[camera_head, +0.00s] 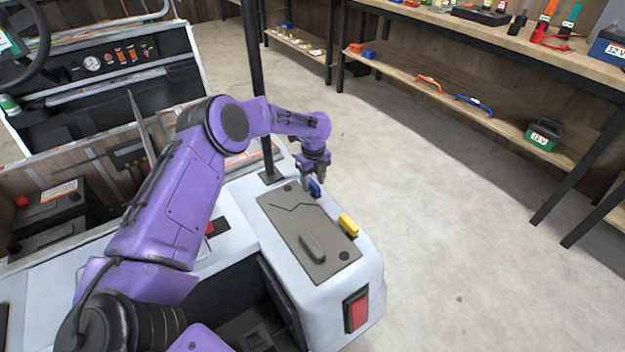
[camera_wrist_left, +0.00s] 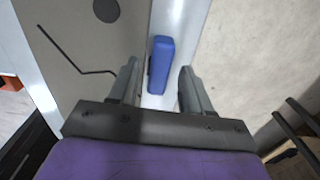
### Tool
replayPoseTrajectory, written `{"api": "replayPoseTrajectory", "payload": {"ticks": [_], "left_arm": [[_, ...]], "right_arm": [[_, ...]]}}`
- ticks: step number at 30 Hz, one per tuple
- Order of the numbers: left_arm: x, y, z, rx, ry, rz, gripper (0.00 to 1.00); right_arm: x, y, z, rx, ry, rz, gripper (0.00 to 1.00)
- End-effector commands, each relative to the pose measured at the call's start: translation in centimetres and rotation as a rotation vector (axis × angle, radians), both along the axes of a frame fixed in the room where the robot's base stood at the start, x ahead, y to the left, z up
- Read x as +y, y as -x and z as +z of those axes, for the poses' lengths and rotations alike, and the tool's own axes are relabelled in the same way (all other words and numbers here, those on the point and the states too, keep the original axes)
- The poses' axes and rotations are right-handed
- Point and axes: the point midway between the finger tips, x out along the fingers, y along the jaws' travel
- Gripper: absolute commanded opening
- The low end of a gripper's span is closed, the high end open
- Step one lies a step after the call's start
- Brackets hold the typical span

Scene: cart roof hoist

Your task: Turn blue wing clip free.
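The blue wing clip (camera_head: 315,187) is a small upright blue block at the far edge of the grey panel on the cart's white corner. It shows whole in the left wrist view (camera_wrist_left: 161,62), lying along the white strip beside the panel. My left gripper (camera_head: 313,182) points down at the clip. Its fingers (camera_wrist_left: 160,78) are open, one on each side of the clip, with a visible gap on both sides. Whether the fingertips reach down to the clip's height is hard to tell. A yellow wing clip (camera_head: 348,225) sits nearer along the same edge. My right gripper is out of view.
A black post (camera_head: 257,90) stands just left of the gripper. A red lamp (camera_head: 356,309) is on the cart's corner. Shelves with tools (camera_head: 490,115) stand beyond open floor at right.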

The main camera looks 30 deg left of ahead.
Motion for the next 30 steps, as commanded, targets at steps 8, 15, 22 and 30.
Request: {"api": "replayPoseTrajectory", "payload": {"ticks": [8, 15, 22, 30], "left_arm": [[-0.1, -0.1, 3.3, -0.003, 0.003, 0.0, 0.49], [0.1, 0.0, 8.7, -0.002, 0.001, 0.001, 0.49], [0.1, 0.1, 10.5, 0.0, 0.001, 0.002, 0.49], [0.1, 0.1, 10.5, 0.0, 0.001, 0.002, 0.49]], "right_arm": [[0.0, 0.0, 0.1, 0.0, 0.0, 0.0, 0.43], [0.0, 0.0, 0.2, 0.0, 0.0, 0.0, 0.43], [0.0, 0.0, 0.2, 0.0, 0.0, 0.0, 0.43], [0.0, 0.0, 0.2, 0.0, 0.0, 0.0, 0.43]]}}
